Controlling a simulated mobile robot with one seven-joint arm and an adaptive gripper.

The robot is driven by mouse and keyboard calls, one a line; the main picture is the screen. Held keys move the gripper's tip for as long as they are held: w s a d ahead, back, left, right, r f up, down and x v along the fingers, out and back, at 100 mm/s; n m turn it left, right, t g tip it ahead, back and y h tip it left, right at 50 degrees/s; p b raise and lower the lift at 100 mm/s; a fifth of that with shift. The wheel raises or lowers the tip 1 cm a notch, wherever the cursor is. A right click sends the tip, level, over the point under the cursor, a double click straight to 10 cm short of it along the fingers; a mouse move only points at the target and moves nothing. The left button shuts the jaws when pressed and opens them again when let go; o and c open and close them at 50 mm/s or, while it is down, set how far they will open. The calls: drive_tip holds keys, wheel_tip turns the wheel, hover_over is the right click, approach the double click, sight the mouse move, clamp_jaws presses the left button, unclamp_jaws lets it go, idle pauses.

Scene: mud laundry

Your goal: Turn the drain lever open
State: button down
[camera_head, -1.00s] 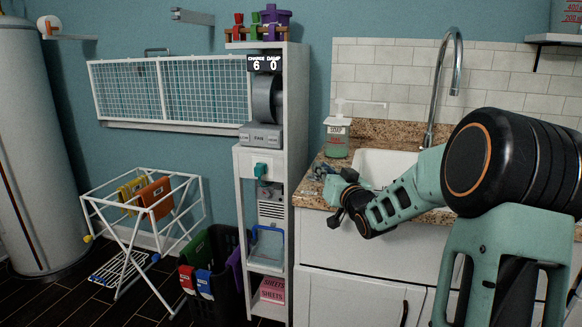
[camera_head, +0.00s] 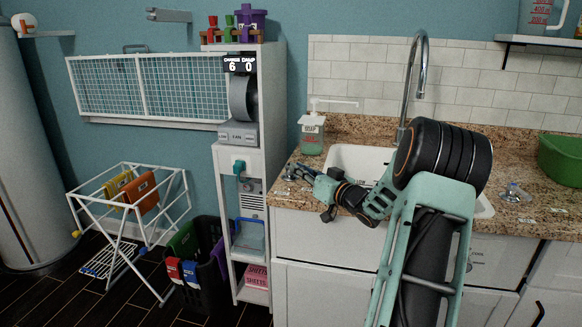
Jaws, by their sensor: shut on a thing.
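My gripper (camera_head: 298,172) reaches left over the counter's front-left corner, beside the sink. It is shut on a small metallic handle (camera_head: 289,177) on the counter, seemingly the drain lever; my fingers hide much of it and its angle is not clear. The white sink (camera_head: 352,160) lies right of my gripper, partly hidden behind my arm. A similar small metallic fitting (camera_head: 515,192) stands on the counter right of the sink, with small pale labels near it.
A soap bottle (camera_head: 312,134) stands behind my gripper and a tall faucet (camera_head: 421,70) behind the sink. A green basin (camera_head: 561,157) is at the far right. A white shelf tower (camera_head: 228,190) with a teal knob (camera_head: 239,167) stands left of the counter.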

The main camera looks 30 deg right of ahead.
idle(0.3)
drive_tip(key=c, duration=2)
unclamp_jaws()
drive_tip(key=s, duration=0.4)
drive_tip(key=s+d, duration=0.1)
drive_tip(key=s, duration=0.7)
drive_tip(key=shift+d, duration=0.3)
drive_tip(key=shift+c, duration=0.2)
